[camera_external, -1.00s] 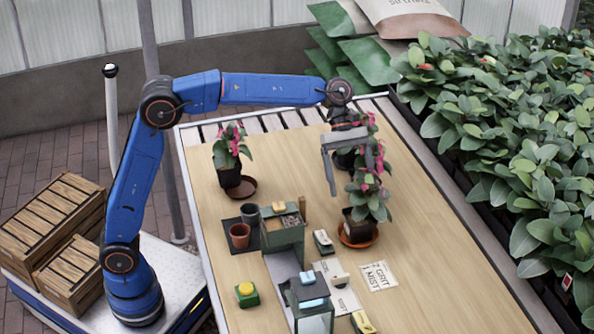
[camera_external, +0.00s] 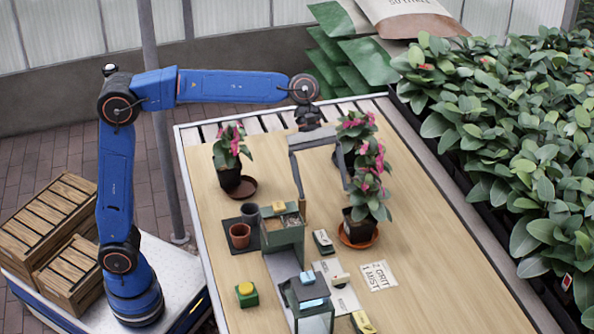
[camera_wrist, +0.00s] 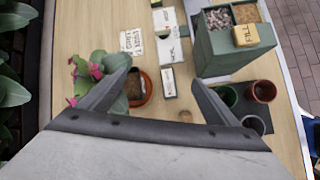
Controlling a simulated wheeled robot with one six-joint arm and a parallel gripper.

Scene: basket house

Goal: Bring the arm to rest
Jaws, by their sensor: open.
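My gripper (camera_external: 322,180) is open and empty, held above the wooden table (camera_external: 220,275) between the flowering plants. Its two grey fingers point down and stand well apart in the outside view. In the wrist view, my gripper (camera_wrist: 155,90) has its fingers spread, with bare table and a plant pot below. My blue arm rises from the base at the left, and its upper part runs almost level to the right.
Potted plants stand at the left (camera_external: 230,160) and right (camera_external: 365,200) of the gripper. Dense foliage (camera_external: 500,140) borders the right side.

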